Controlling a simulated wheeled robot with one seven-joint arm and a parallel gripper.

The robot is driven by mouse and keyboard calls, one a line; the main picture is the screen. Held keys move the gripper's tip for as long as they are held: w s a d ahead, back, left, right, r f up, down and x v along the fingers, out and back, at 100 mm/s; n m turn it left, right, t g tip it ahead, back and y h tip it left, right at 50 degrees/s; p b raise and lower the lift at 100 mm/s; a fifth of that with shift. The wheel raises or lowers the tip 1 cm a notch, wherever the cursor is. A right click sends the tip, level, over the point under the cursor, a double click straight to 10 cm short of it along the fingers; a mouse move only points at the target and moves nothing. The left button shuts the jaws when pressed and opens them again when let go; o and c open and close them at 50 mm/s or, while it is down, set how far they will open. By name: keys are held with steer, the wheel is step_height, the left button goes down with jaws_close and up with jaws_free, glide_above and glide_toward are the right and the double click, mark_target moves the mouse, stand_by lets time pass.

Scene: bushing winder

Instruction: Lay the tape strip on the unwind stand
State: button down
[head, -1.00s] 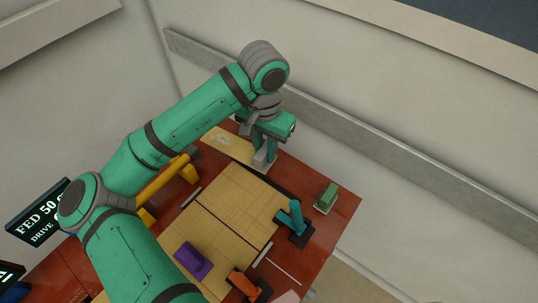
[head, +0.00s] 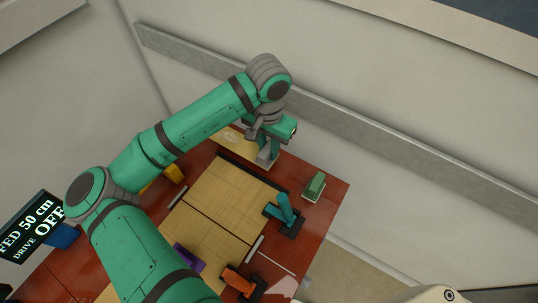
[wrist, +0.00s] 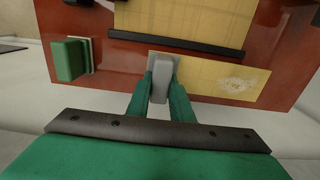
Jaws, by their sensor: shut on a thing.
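My gripper (wrist: 161,92) is shut on a grey block (wrist: 161,72), with a green finger on either side. The block stands on a small pale plate at the table's far edge. In the head view my gripper (head: 267,150) is there too, beside a pale yellow sheet (wrist: 236,82) with a whitish worn patch. I cannot tell for sure which thing is the tape strip. A yellow piece (head: 174,173), possibly part of a stand, shows partly behind my arm at the left.
Tan panels (head: 240,187) cover the middle of the red table (head: 325,205). A green block (head: 315,184) stands right of them, near a teal handle (head: 286,208). Purple (head: 187,258) and orange (head: 238,281) pieces lie nearer. A screen (head: 32,228) reads drive OFF.

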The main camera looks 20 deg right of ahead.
steer(key=shift+w+f, duration=0.2)
steer(key=shift+f, duration=1.75)
steer(key=shift+f, duration=0.15)
steer(key=c, duration=1.6)
jaws_free()
steer(key=shift+o, duration=0.2)
step_height(320, 180, up, 11)
steer(key=shift+f, duration=0.15)
steer(key=shift+s+r, duration=0.15)
steer(key=shift+r, duration=0.65)
